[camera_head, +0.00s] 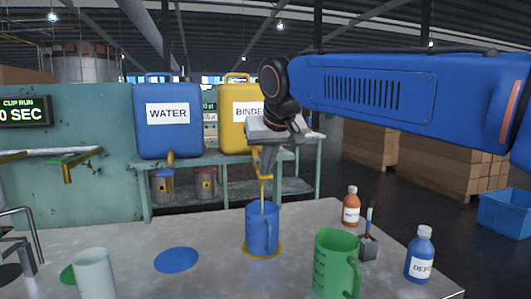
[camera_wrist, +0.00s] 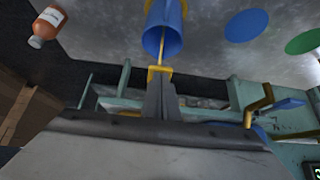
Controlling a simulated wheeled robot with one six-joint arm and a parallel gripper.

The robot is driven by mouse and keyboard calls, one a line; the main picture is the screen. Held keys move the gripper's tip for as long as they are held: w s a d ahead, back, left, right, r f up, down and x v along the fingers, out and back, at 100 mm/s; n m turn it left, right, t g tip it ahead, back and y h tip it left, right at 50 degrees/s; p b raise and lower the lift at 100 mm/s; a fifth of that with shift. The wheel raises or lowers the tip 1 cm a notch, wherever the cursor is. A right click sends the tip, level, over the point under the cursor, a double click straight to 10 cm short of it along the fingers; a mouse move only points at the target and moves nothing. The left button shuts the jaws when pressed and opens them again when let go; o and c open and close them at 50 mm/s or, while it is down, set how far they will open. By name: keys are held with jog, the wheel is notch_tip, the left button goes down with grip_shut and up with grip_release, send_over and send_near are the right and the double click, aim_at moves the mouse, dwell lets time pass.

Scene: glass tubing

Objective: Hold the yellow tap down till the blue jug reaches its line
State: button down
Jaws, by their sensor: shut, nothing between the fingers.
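The yellow tap (camera_head: 265,178) sits below the yellow BINDER tank (camera_head: 236,112). My gripper (camera_head: 264,168) is shut and empty, with its fingertips at the tap from above. A thin yellow stream runs from the tap down into the blue jug (camera_head: 262,232). The jug stands upright on a yellow disc (camera_head: 277,252) on the bench. Its fill level and line cannot be made out. In the wrist view my fingers (camera_wrist: 160,82) are together beside the yellow tap (camera_wrist: 159,69), with the blue jug (camera_wrist: 162,28) beyond them.
A green jug (camera_head: 333,262) stands in front right of the blue one. An orange bottle (camera_head: 351,210) and a blue bottle (camera_head: 420,257) are at the right. A blue disc (camera_head: 177,260) lies bare on the left. A blue WATER tank (camera_head: 168,135) stands beside the yellow one.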

jog(key=shift+r, duration=0.15)
dwell(0.5)
jog(key=shift+r, duration=0.6)
jog(key=s+r, duration=0.2)
jog(key=r, duration=0.4)
jog(key=s+d+r, duration=0.1)
jog(key=s+r, duration=0.1)
jog(key=r, duration=0.5)
jog(key=shift+s+d, duration=0.2)
jog(key=shift+s, duration=0.15)
